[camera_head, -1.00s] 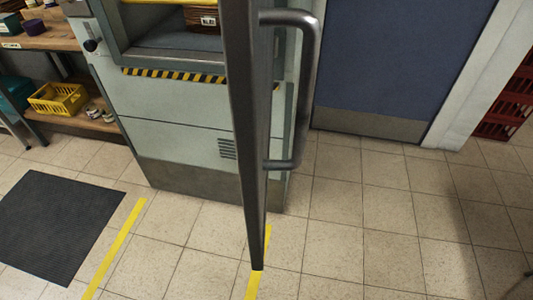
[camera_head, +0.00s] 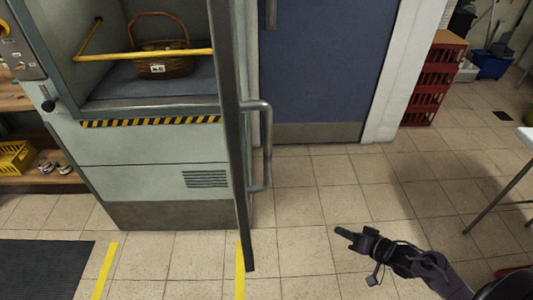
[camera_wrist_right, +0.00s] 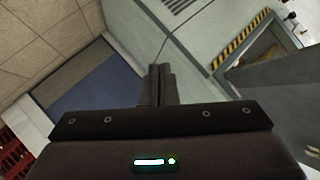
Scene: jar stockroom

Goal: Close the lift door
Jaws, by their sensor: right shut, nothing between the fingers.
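The lift door (camera_head: 231,130) stands open, seen nearly edge-on in the head view, with a grey bar handle (camera_head: 267,150) on its right side. Behind it is the lift (camera_head: 150,150), its opening showing a yellow bar (camera_head: 150,54) and a wicker basket (camera_head: 160,60) inside. My right gripper (camera_head: 344,232) is shut and empty, low over the floor to the right of the door and apart from the handle. In the right wrist view its shut fingers (camera_wrist_right: 161,84) point toward the lift front. My left gripper is not in view.
A blue door (camera_head: 320,70) stands behind, right of the lift. Red crates (camera_head: 432,85) are stacked beyond it. A white table (camera_head: 526,138) is at the right edge. A yellow basket (camera_head: 14,158) is on a shelf at left. Tiled floor around my right gripper is clear.

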